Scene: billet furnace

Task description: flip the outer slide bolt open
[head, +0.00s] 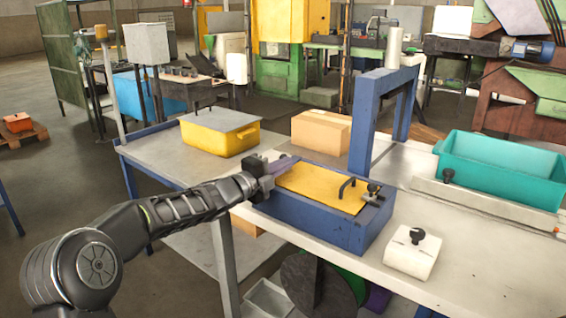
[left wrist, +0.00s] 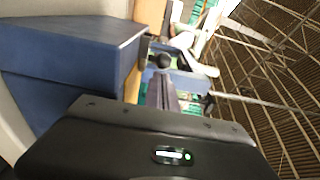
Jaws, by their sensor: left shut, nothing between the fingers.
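A blue box (head: 310,218) with a yellow lid (head: 315,185) stands on the workbench. The lid lies flat and carries a black arched handle (head: 346,185). A slide bolt with a black knob (head: 373,190) sits at the lid's right end. My left gripper (head: 285,163) is at the lid's left end, shut and empty, and hides that corner of the box. In the left wrist view, the shut fingers (left wrist: 161,90) point at a round black knob (left wrist: 163,61) just past their tips; I cannot tell whether they touch it. The blue box wall (left wrist: 75,55) fills the left there. My right gripper is out of view.
A blue upright frame (head: 368,125) stands behind the box. A white block with a black knob (head: 411,252) lies front right. A teal bin (head: 500,165) is at the right. A yellow container (head: 220,138) and a cardboard box (head: 321,130) are behind.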

